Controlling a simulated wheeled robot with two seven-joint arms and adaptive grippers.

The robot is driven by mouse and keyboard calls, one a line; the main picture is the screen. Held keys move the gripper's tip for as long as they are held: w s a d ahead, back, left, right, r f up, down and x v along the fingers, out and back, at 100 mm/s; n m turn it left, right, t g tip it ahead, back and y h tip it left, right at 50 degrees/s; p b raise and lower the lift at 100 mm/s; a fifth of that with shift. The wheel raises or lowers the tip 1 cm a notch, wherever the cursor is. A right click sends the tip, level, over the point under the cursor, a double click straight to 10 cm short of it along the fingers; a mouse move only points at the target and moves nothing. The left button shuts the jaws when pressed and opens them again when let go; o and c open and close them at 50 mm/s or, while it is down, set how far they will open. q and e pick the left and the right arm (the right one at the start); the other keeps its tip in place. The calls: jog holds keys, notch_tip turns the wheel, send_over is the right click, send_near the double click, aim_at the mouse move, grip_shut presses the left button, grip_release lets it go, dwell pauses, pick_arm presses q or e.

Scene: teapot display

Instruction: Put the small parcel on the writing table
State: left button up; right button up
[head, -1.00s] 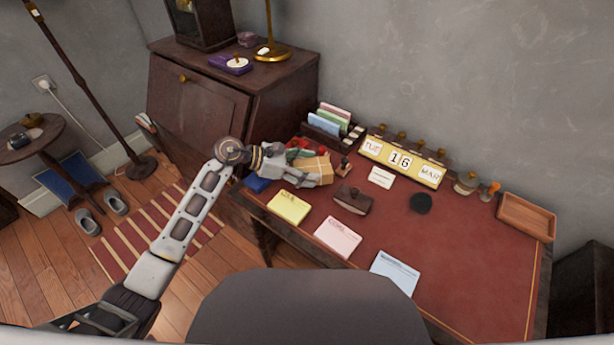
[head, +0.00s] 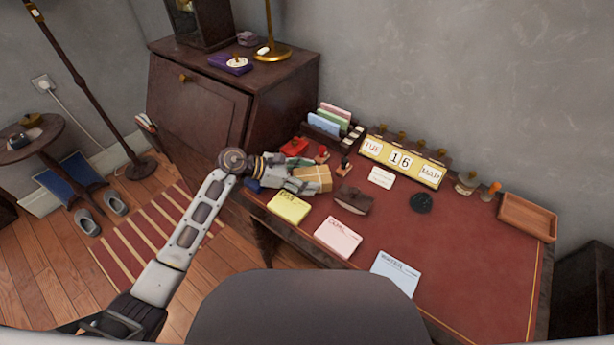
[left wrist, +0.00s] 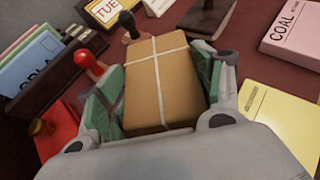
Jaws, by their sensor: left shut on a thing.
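The small parcel (head: 314,178) is a brown box tied with pale string. My left gripper (head: 303,182) is shut on it, over the left part of the writing table (head: 457,247), which has a red top. In the left wrist view the parcel (left wrist: 157,85) sits between the green-padded fingers of the gripper (left wrist: 157,95). Whether its underside touches the table top cannot be told. My right gripper is not in view.
Near the parcel are a red-handled stamp (head: 322,153), a black-handled stamp (head: 345,163), a dark blotter (head: 354,199), a yellow pad (head: 289,207) and a letter rack (head: 327,122). A date display (head: 402,161) stands behind. The table's right-centre is mostly clear.

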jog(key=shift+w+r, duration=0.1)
pick_arm(q)
jog(key=o, duration=1.2)
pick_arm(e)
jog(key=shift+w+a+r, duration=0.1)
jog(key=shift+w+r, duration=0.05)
